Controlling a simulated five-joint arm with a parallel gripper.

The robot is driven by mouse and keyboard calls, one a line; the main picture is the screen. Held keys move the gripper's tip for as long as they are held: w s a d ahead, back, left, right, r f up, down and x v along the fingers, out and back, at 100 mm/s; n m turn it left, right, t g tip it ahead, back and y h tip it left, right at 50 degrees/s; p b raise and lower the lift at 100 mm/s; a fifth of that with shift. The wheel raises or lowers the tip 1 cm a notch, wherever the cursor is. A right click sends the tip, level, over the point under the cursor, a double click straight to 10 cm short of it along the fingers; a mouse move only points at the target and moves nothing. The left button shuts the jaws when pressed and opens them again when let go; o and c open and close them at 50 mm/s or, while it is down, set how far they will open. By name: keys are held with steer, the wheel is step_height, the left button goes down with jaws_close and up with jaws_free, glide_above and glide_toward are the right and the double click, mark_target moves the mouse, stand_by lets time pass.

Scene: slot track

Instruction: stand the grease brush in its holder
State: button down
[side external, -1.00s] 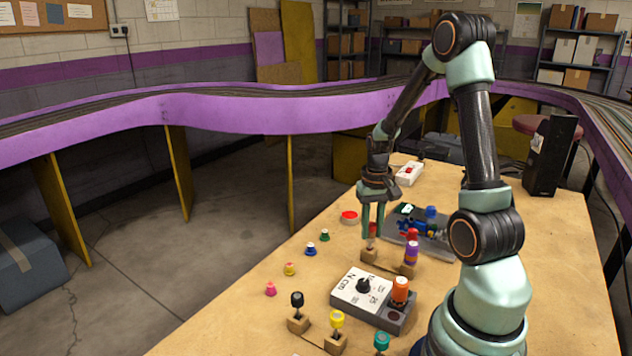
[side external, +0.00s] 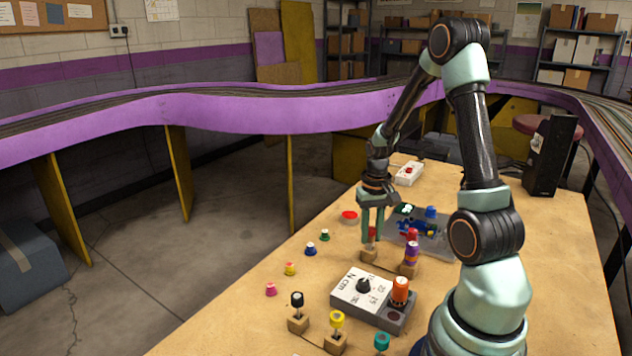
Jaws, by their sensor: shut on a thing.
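My gripper (side external: 371,236) points down over the table and is shut on a small red-handled tool (side external: 371,232), which I take to be the grease brush. Most of the handle is hidden between the fingers. A short pale part of it shows below them, directly above a small wooden block (side external: 368,255), apparently its holder. The tool looks about upright. I cannot tell from this side whether its lower end is inside the block or only over it.
Close to the right, a purple-and-red tool (side external: 411,254) stands in another wooden block. A grey tray (side external: 446,243) with a blue car lies behind. In front are a dial box (side external: 360,290) with an orange knob and several tools in blocks. Small coloured caps line the left edge.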

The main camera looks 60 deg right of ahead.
steer(key=shift+f, duration=0.25)
steer(key=c, duration=0.6)
jaws_free()
steer(key=shift+r, duration=0.1)
step_height(320, 180, up, 11)
steer(key=a+r+n+t, duration=0.2)
steer(key=a+r+n, duration=0.2)
steer(key=a, duration=0.7)
steer(key=w+a+r+n+t, duration=0.1)
steer(key=a+r+n+t, duration=0.2)
steer(key=a, duration=0.9)
steer(key=shift+a+r+n+t, duration=0.2)
steer(key=shift+r+n+t, duration=0.1)
steer(key=shift+r+n, duration=0.65)
